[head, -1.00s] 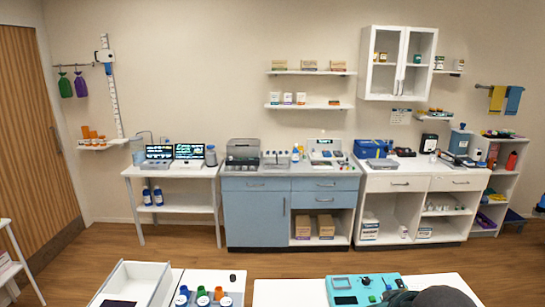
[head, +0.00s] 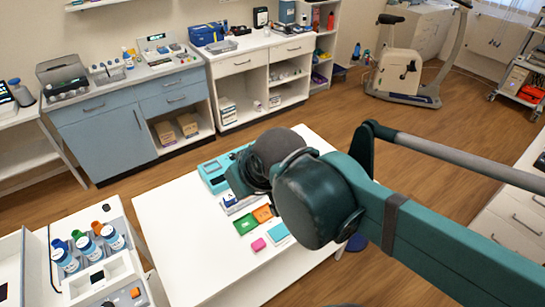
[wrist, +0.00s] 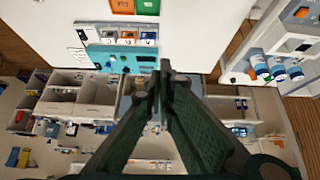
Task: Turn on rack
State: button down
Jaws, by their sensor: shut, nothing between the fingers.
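A white rack (head: 80,287) holding several white bottles (head: 67,262) with blue, green and orange caps stands at the lower left of the head view. A small orange part (head: 135,292) is on its front. The rack also shows at the upper right of the wrist view (wrist: 262,44), with an orange part (wrist: 301,12) at the top. Whether that part is a switch, and its state, I cannot tell. My gripper (wrist: 163,72) is shut and empty, with the rack off to its right in the wrist view. In the head view my arm hides the fingers.
A white table (head: 185,265) carries a teal device (head: 214,174), green (head: 245,225) and orange (head: 262,213) pieces and a pink block (head: 258,244). The table's near left part is bare. Cabinets (head: 100,130) line the wall. An exercise bike (head: 400,70) stands at the back right.

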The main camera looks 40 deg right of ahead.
jog(key=w+d+f+n+g+p, duration=0.1)
jog(key=w+d+f+n+g, duration=0.2)
jog(key=w+d+n, duration=0.85)
jog(key=w+d+f+n+g, duration=0.1)
jog(key=w+d+f+n, duration=0.2)
jog(key=d+f, duration=0.3)
jog(key=w+d+f+n+g+p, duration=0.1)
jog(key=w+d+f+n, duration=0.2)
jog(key=d, duration=1)
notch_tip(320, 180, down, 3)
jog(key=shift+w+d, duration=0.3)
jog(key=shift+w, duration=0.5)
jog(key=shift+f, duration=0.1)
jog(key=shift+w+f+b, duration=0.2)
jog(key=shift+w+f, duration=0.15)
jog(key=shift+f, duration=1.9)
jog(key=shift+w+f+b, duration=0.2)
jog(key=shift+w+f, duration=0.1)
jog(key=shift+f, duration=2)
jog(key=shift+w+f+b, duration=0.2)
jog(key=shift+w+f, duration=0.15)
jog(key=shift+f, duration=1.9)
